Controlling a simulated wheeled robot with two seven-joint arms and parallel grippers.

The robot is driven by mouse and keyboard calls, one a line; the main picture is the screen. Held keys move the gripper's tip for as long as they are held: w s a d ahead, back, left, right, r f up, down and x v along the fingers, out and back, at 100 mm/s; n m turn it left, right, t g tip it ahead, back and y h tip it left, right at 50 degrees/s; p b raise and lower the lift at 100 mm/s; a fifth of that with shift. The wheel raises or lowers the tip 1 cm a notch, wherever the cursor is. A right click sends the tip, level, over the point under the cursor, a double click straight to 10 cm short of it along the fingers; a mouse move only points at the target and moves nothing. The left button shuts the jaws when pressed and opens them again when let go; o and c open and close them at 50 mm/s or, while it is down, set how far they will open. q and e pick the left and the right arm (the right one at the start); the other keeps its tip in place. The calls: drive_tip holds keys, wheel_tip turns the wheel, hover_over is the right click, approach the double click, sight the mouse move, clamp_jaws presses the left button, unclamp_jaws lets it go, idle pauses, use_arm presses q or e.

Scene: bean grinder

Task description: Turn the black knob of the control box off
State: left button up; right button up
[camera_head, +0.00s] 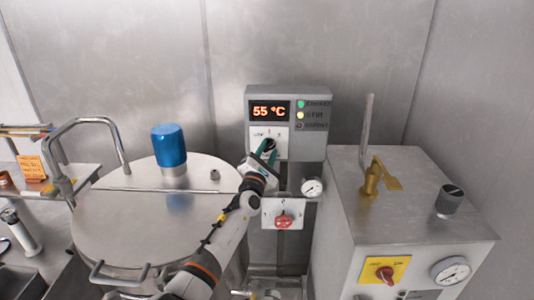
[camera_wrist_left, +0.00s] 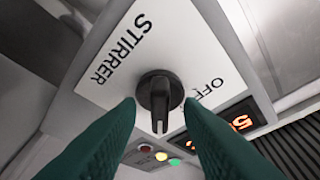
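The grey control box (camera_head: 312,142) stands against the back wall with a lit display (camera_head: 269,111) reading 55 °C. My left gripper (camera_head: 267,150) is at its white panel, and its fingers partly hide the black knob there. In the left wrist view the black knob (camera_wrist_left: 159,92) sits on the panel between the words STIRRER and OFF, its grip bar running roughly up and down in the picture. My two green fingers are open, one on each side of the knob, with a small gap showing. My right gripper is not in view.
Below the box are a gauge (camera_head: 312,187) and a red knob (camera_head: 283,220). A round steel lid (camera_head: 120,215) with a blue cap (camera_head: 169,146) lies to the left. A steel cabinet (camera_head: 400,220) with a yellow valve handle (camera_head: 381,178) stands to the right.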

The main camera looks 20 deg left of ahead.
use_arm(q)
clamp_jaws()
drive_tip(key=shift+f+n+b, duration=0.2)
drive_tip(key=shift+n+b, duration=0.4)
drive_tip(key=shift+b, duration=0.05)
drive_tip(key=shift+w+d+n+g+y+b, duration=0.15)
drive_tip(key=shift+n+g+y+b, duration=0.4)
drive_tip(key=shift+n+y+b, duration=2.1)
drive_tip(key=shift+s+d+n+g+y+b, duration=0.15)
drive_tip(key=shift+n+g+y+b, duration=0.65)
drive_tip(key=shift+n+b, duration=3.35)
drive_tip(key=shift+w+d+n+g+y+b, duration=0.2)
drive_tip(key=shift+n+y+b, duration=1.7)
drive_tip(key=shift+n, duration=3.2)
drive_tip(key=shift+s+r+n+g+y, duration=0.1)
drive_tip(key=shift+n+g+y, duration=0.15)
drive_tip(key=shift+n+y, duration=0.1)
drive_tip(key=shift+o, duration=0.2)
unclamp_jaws()
